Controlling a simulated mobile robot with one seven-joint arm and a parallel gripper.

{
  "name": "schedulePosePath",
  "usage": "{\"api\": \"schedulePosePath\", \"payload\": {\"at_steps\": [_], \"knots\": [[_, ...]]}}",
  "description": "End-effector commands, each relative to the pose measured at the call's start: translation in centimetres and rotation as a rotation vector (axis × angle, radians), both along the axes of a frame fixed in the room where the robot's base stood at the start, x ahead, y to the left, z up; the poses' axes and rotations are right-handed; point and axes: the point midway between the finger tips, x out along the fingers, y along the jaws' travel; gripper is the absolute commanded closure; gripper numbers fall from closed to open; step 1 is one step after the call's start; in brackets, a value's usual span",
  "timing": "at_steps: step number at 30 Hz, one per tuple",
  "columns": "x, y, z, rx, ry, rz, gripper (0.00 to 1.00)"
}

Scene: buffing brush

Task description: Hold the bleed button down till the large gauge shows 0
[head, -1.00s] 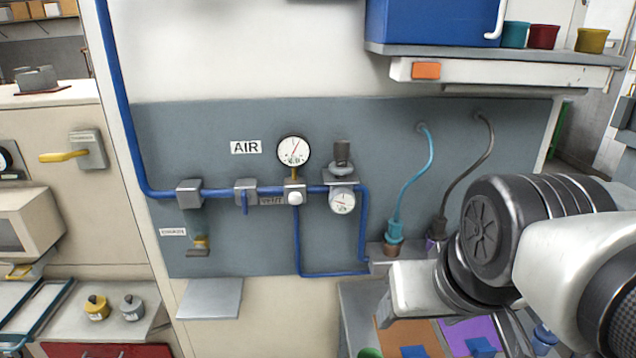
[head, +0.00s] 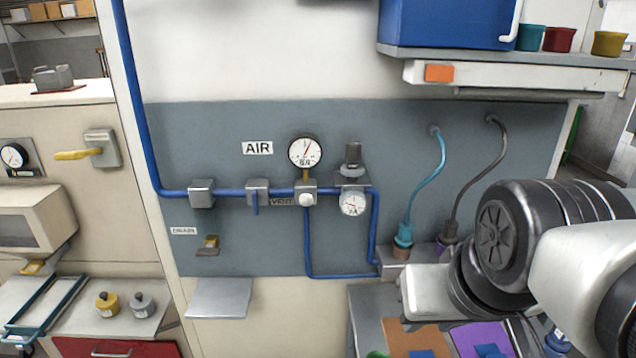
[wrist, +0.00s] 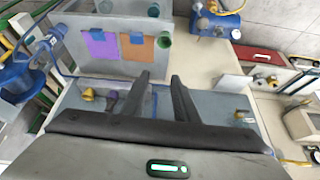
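Nothing touches the button. My gripper (wrist: 160,77) shows in the wrist view with two dark fingers apart and nothing between them. In the head view my arm is at the right, clear of the button; the fingertips are hidden there.
A smaller gauge (head: 353,203) under a dark knob is right of the button. A grey shelf (head: 219,298) juts out below. Teal and dark hoses (head: 427,185) hang at right. Space before the button looks clear.

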Motion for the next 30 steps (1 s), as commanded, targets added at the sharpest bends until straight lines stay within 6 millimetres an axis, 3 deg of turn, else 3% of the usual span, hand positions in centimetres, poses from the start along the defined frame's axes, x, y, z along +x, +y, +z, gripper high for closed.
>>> {"api": "schedulePosePath", "payload": {"at_steps": [1, 5, 30], "knots": [[0.00, 0.00, 0.00, 0.000, 0.000, 0.000, 0.81], [0.00, 0.00, 0.00, 0.000, 0.000, 0.000, 1.00], [0.00, 0.00, 0.00, 0.000, 0.000, 0.000, 1.00]]}}
